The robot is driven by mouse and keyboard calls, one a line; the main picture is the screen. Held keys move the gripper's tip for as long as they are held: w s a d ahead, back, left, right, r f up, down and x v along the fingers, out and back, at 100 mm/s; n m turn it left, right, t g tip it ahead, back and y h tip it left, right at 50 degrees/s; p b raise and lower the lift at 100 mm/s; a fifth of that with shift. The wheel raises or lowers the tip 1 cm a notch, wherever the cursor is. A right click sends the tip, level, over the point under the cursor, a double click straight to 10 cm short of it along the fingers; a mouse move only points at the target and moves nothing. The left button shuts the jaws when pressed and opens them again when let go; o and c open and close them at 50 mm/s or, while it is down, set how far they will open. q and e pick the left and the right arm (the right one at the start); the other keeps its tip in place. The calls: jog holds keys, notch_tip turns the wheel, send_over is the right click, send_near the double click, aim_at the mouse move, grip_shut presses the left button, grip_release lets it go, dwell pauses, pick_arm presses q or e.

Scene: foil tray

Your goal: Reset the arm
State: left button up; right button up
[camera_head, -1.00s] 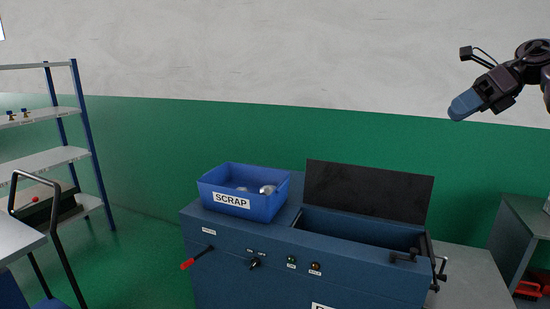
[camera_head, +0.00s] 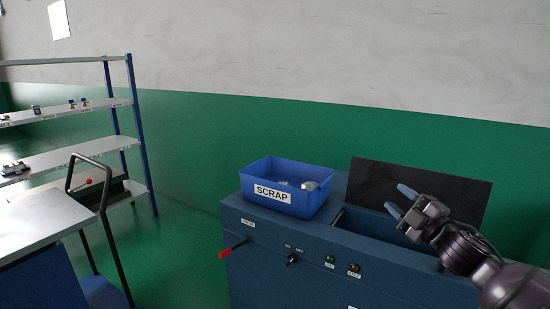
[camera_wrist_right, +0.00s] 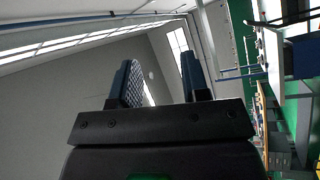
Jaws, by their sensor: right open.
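My right gripper (camera_head: 400,200) is in the head view at the right, in front of the raised dark lid of the blue machine (camera_head: 285,257). Its two blue-tipped fingers are apart and nothing is between them. The fingers also show in the right wrist view (camera_wrist_right: 158,80), open and empty, with the ceiling and windows behind them. My right arm comes in from the lower right corner. My left gripper is not in view.
A blue SCRAP bin (camera_head: 254,191) with shiny pieces inside stands on the machine. A red-tipped lever (camera_head: 226,253) sticks out of the machine's front. A shelf rack (camera_head: 137,140) and a grey table (camera_head: 40,228) stand at the left. Green floor lies between.

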jog(key=s+a+f+m+g+h+b, duration=0.1)
jog(key=s+f+m+h, duration=0.2)
jog(key=s+f+m, duration=0.55)
jog(key=s+f+m+g+h+b, duration=0.1)
jog(key=s+f+m+h, duration=0.25)
jog(key=f, duration=1.05)
jog(key=s+f+m+g+h+b, duration=0.1)
jog(key=s+f+m+g, duration=0.1)
jog(key=s+f, duration=0.7)
jog(key=s+f+m+g+h, duration=0.2)
jog(key=s+f, duration=0.7)
jog(key=s, duration=0.5)
jog(key=shift+s+a+f+m+g+b, duration=0.2)
jog(key=shift+f+m+g+b, duration=0.2)
jog(key=shift+m+g, duration=0.4)
